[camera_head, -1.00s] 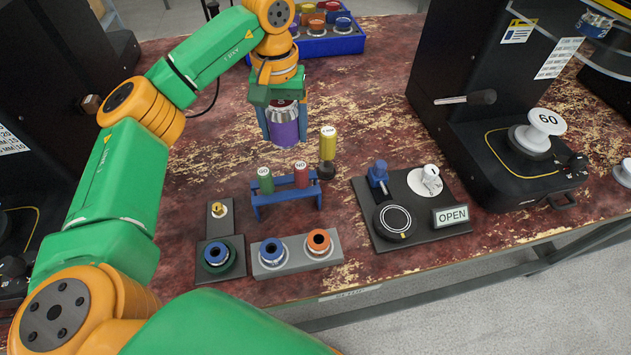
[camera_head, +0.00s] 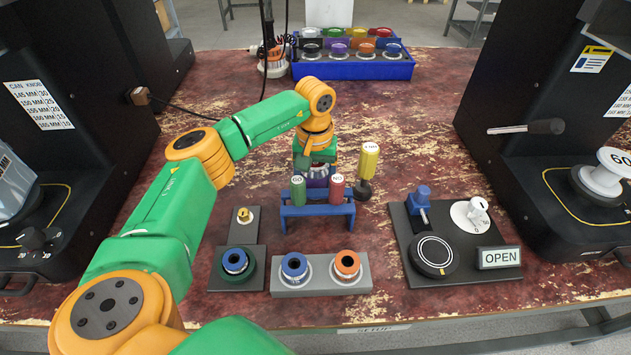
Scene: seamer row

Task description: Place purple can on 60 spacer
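The purple can (camera_head: 318,182) is upright behind the blue gauge rack, which hides its lower part. My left gripper (camera_head: 316,170) points down around the can's upper part and is shut on it. Whether the can's base touches the table is hidden. The white 60 spacer (camera_head: 600,180), with "60" on its round top, stands on the base of the black machine at the right edge, well right of my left gripper. My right gripper is not in view.
The blue rack (camera_head: 317,210) holds green GO and red NO gauges. A yellow gauge (camera_head: 369,160) stands close right of the gripper. A fixture plate with an OPEN sign (camera_head: 499,258) lies front right. The right machine's lever (camera_head: 525,128) sticks out leftward. A blue tray (camera_head: 354,70) is behind.

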